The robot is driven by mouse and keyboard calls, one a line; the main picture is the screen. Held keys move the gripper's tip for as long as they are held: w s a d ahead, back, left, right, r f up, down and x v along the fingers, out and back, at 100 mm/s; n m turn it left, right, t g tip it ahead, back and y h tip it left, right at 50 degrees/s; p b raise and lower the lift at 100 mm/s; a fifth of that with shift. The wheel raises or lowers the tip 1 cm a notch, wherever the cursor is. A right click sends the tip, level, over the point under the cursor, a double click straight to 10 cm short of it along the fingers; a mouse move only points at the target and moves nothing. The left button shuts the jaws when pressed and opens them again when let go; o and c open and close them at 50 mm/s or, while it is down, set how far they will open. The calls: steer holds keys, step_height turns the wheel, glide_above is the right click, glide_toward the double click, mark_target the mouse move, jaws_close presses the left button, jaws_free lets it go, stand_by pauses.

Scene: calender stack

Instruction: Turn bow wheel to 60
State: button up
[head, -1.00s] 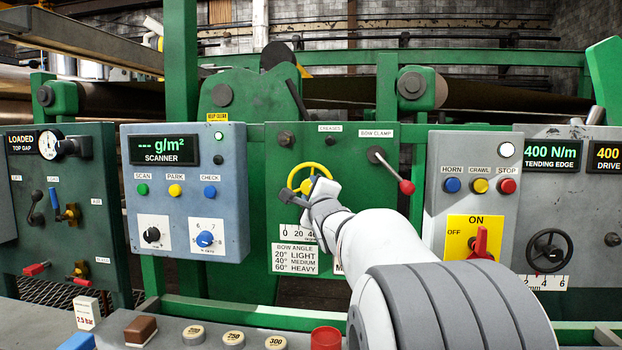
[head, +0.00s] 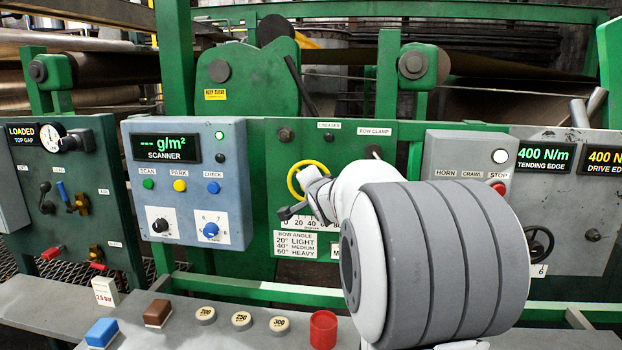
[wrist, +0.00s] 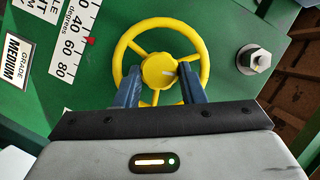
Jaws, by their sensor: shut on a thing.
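The yellow bow wheel (wrist: 201,48) fills the middle of the wrist view, and part of its rim (head: 293,181) shows in the head view. My gripper (wrist: 158,74) is at the wheel, its two blue fingers on either side of the hub, shut on it. The bow angle scale (wrist: 71,45) lies left of the wheel in the wrist view. Its red pointer (wrist: 90,41) appears between 40 and 60. In the head view my arm hides much of the wheel and part of the scale (head: 299,223).
A hex bolt (wrist: 254,59) sticks out right of the wheel in the wrist view. The scanner box (head: 232,180) stands left of the wheel in the head view, and the horn panel (head: 453,152) to its right. A shelf with several blocks and a red cup (head: 323,329) lies below.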

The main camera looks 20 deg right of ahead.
steer(key=m+t+h+b, duration=0.1)
steer(key=m+h+b, duration=0.1)
steer(key=m+b, duration=0.6)
steer(key=f+m+t+h+b, duration=0.1)
steer(key=m+h+b, duration=0.1)
steer(key=m+b, duration=0.6)
steer(key=m+t+h+b, duration=0.2)
steer(key=m+b, duration=0.6)
steer(key=b, duration=0.6)
steer(key=shift+w+a+f+h+b, duration=0.15)
steer(key=shift+a+h+b, duration=0.15)
steer(key=shift+h, duration=0.2)
stand_by(1.4)
